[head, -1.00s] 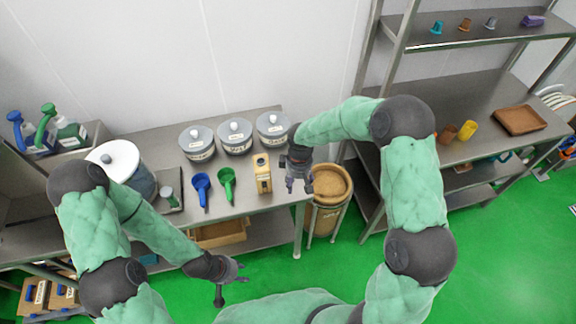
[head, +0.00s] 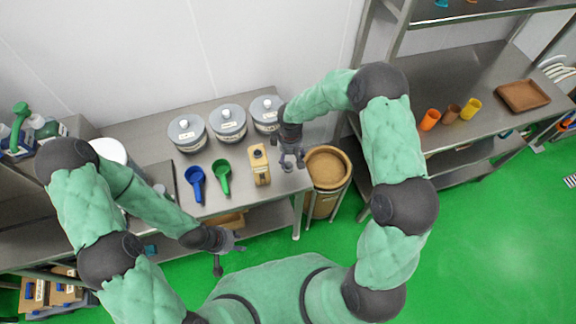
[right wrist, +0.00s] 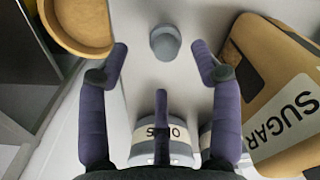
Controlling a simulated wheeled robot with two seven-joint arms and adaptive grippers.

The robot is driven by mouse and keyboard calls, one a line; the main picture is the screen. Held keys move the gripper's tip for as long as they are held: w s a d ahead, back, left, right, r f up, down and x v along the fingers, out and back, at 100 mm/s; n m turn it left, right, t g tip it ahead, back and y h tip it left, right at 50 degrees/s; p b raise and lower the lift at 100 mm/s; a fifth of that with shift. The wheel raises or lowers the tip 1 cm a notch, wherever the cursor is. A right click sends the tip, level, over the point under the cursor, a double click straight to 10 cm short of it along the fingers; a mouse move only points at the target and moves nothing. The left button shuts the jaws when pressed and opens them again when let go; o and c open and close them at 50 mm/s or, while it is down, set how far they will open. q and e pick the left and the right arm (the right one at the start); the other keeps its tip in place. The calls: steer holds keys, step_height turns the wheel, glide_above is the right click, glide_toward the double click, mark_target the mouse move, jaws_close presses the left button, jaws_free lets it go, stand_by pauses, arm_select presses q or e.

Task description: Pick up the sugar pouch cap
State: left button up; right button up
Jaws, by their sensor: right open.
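The sugar pouch cap, a small blue-grey round piece (right wrist: 165,42), sits on the steel table in the right wrist view, just beyond and between my right fingertips. In the head view I cannot make it out clearly near the gripper. My right gripper (right wrist: 160,58) is open with nothing between its fingers; in the head view it hangs over the table's right end (head: 291,161). The tan sugar pouch (right wrist: 280,95) lies to its right in the wrist view and also shows in the head view (head: 261,168). My left gripper (head: 229,258) is open and empty in front of the table.
A round brown-topped bin (head: 326,170) stands off the table's right end. Lidded grey jars (head: 187,132) line the back. A blue scoop (head: 196,183) and green scoop (head: 222,176) lie left of the pouch. Cups and a brown tray (head: 522,96) are on the right shelf.

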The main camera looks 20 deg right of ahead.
mark_target(288, 164)
steer(key=f, duration=0.5)
steer(key=shift+a, duration=0.3)
steer(key=shift+s+r, duration=0.1)
steer(key=c, duration=0.9)
